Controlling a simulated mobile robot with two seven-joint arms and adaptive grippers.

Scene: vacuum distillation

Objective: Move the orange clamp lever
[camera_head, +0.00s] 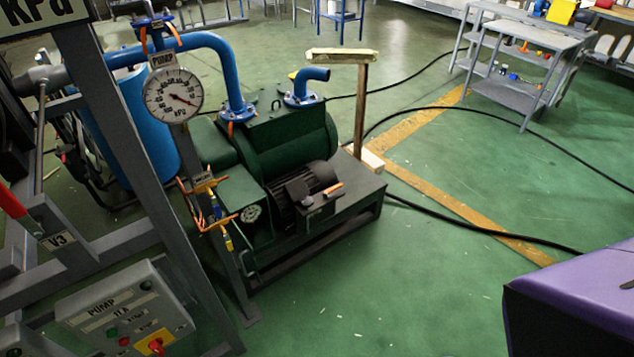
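Several small orange parts show, and I cannot tell which is the clamp lever. An orange handle (333,188) lies on the dark box at the front of the green pump (285,140). An orange bar-shaped handle (220,223) sits on the thin pipework left of the pump. An orange strip (230,130) hangs at the flange where the blue pipe (232,75) meets the pump. Another orange strip (175,34) is at the blue fitting above the pressure gauge (173,95). Neither gripper is in view.
A grey frame (125,130) and a pump switch box (125,315) fill the left, with a red lever (12,203) at the edge. Black cables (480,228) cross the floor.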

